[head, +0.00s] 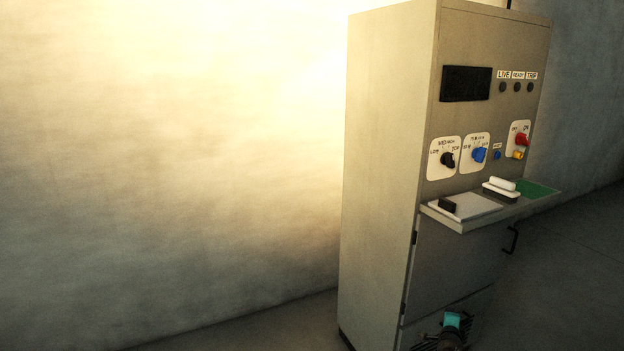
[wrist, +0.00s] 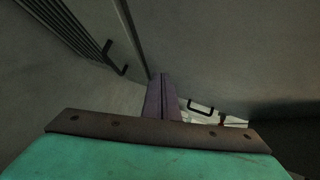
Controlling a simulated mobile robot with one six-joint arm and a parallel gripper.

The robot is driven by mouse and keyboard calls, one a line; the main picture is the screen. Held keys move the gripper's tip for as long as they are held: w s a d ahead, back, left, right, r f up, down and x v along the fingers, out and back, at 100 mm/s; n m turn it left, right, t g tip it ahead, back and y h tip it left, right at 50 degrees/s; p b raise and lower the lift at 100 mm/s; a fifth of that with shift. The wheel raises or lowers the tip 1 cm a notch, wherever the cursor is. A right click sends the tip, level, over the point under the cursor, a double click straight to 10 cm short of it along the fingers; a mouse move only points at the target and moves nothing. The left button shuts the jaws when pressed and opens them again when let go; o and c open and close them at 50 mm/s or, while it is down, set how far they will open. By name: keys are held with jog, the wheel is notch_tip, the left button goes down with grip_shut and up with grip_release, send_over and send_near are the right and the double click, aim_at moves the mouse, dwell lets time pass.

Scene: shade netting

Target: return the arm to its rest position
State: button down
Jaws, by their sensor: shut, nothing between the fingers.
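My gripper (wrist: 162,80) shows in the wrist view as two purple fingers pressed together, with nothing between them. The fingers reach up from behind a brown bar and a teal part of my own wrist. In the head view a teal and dark part of my arm shows low in front of the cabinet (head: 385,150). The fingers themselves cannot be made out there. No contact between the gripper and the cabinet can be made out.
The cabinet has a shelf (head: 473,222) jutting from its front, holding a white pad (head: 470,207) and a white-handled block (head: 500,190). Above are knobs and a dark display (head: 466,83). A black handle (head: 511,240) sticks out below. Open floor lies at the right.

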jog(key=s+a+f+n+g+y+p, duration=0.1)
jog(key=s+a+f+n+y, duration=0.15)
jog(key=a+f, duration=0.45)
jog(key=s+a+f+n+g+y+p, duration=0.15)
jog(key=s+a+f, duration=0.25)
jog(key=a, duration=0.7)
jog(key=s+a+f+n+g+y+p, duration=0.1)
jog(key=s+a+f+n+g+y, duration=0.2)
jog(key=s+a, duration=0.4)
jog(key=s+a+f+n+g+p, duration=0.1)
jog(key=s+a+f+n, duration=0.2)
jog(key=s+a+f, duration=0.3)
jog(key=s+a+f+n+g, duration=0.1)
jog(key=s+a+n+g, duration=0.1)
jog(key=s, duration=0.4)
jog(key=s+a+f+n+g, duration=0.1)
jog(key=s+a+f+g, duration=0.15)
jog(key=s, duration=0.25)
jog(key=s+r+n+g, duration=0.2)
jog(key=s+n+g, duration=0.2)
jog(key=s, duration=0.8)
jog(key=s+r+n+g+p, duration=0.1)
jog(key=s+n+g, duration=0.2)
jog(key=s, duration=1)
jog(key=shift+d+r+n+g+h, duration=0.3)
jog(key=shift+d+r+n+g, duration=0.1)
jog(key=shift+n, duration=0.7)
